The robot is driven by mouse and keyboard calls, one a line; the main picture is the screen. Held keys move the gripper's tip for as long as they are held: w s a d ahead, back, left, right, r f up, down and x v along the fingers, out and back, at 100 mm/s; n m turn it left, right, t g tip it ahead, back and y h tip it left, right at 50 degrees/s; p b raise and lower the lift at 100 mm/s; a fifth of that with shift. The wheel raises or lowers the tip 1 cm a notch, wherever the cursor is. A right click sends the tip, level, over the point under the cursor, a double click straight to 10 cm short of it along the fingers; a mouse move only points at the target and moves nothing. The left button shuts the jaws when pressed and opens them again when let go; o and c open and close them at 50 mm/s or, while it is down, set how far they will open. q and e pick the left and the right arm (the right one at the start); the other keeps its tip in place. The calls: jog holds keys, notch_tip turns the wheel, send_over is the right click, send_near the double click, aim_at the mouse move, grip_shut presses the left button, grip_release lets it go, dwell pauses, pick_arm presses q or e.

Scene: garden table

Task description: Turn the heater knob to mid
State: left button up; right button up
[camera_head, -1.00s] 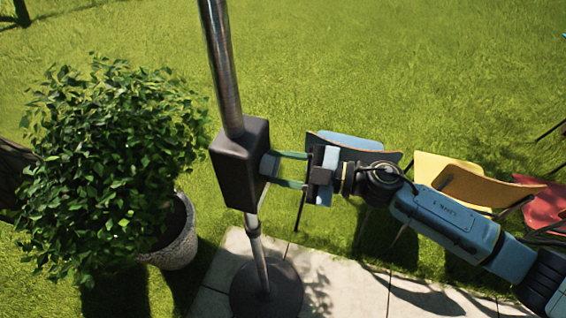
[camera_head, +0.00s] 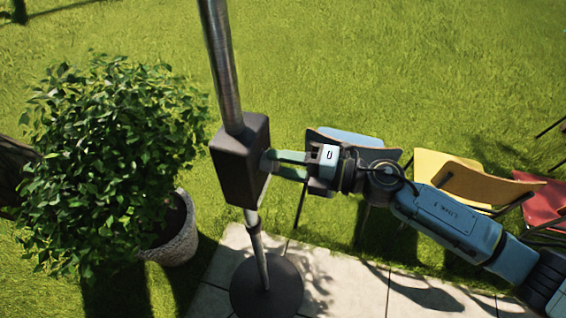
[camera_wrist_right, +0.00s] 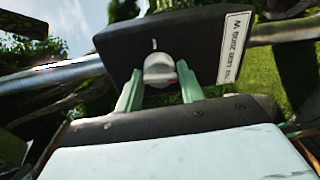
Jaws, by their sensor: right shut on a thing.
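The heater is a black box (camera_head: 240,165) on a steel pole in the head view. Its side faces my right arm. The round grey knob (camera_wrist_right: 160,69) sits on that face in the right wrist view, with a short pale mark on the box just above it. My right gripper (camera_head: 268,164) reaches in from the right, its green fingers on both sides of the knob. It is shut on the knob, as the wrist view also shows (camera_wrist_right: 161,78). The knob's own pointer is too small to read for certain. My left gripper is not in view.
A leafy potted plant (camera_head: 105,165) stands left of the pole. The round heater base (camera_head: 266,290) rests on paving (camera_head: 330,285). Blue, yellow (camera_head: 470,185) and red chairs stand behind my right arm. A white label (camera_wrist_right: 233,47) is on the box.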

jog(key=shift+r+n, duration=0.2)
jog(key=shift+n, duration=0.6)
jog(key=shift+w, duration=0.1)
jog(key=o, duration=1)
jog(key=shift+c, duration=0.2)
jog(key=shift+f, duration=0.1)
jog(key=shift+s, duration=0.2)
